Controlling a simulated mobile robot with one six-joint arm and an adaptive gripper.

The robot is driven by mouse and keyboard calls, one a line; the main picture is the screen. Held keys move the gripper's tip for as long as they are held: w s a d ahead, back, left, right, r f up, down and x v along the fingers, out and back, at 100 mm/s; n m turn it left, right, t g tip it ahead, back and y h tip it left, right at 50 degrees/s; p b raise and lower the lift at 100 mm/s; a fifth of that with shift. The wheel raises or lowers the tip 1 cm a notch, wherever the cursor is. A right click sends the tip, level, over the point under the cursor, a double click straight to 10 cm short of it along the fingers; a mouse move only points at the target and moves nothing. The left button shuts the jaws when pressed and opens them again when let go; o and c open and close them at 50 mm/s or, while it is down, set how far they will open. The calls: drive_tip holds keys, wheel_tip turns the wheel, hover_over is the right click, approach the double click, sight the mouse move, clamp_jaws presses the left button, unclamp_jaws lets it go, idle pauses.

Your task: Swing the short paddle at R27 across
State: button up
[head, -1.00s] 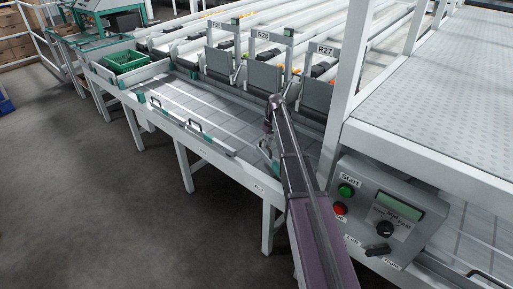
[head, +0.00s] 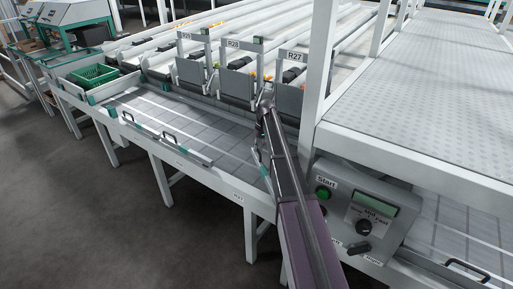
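The R27 sign (head: 294,57) hangs on a white frame at the right end of a row of lane ends. Below it is a grey plate (head: 289,101), which may be the short paddle; I cannot make out a separate handle. My gripper (head: 265,101) is at the end of my arm, just left of this plate in the picture. It is small, dark and seen from behind, so its fingers are hidden. I cannot tell whether it touches the plate.
Similar grey plates stand under the R28 sign (head: 233,44) and further left. A grey-tiled table (head: 180,112) with black handles lies in front. A green crate (head: 95,75) stands at the left. A control box (head: 345,208) and white post (head: 319,70) stand close right of my arm.

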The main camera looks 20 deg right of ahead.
drive_tip(key=o, duration=0.4)
drive_tip(key=shift+c, duration=0.2)
